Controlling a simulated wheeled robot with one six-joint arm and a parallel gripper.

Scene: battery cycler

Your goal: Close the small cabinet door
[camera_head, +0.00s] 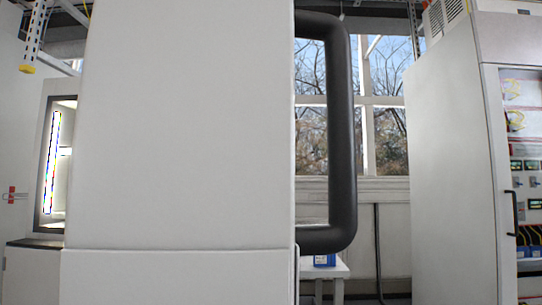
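A large pale grey cabinet body or door panel (187,150) fills the middle of the view, close to me. A thick black bar handle (342,140) sticks out from its right edge and shows in profile. A horizontal seam crosses the panel near its bottom, below which a lower pale section (180,277) shows. I cannot tell from this view how far the small cabinet door stands open. My gripper is not in view, and nothing is seen touching the handle.
A tall cabinet (452,165) with an open or glazed front of instruments stands at right. A lit, dark-framed opening (41,165) shows at left. Behind are windows (385,130) and a white table (340,269) with a blue item (324,260). A gap lies between handle and right cabinet.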

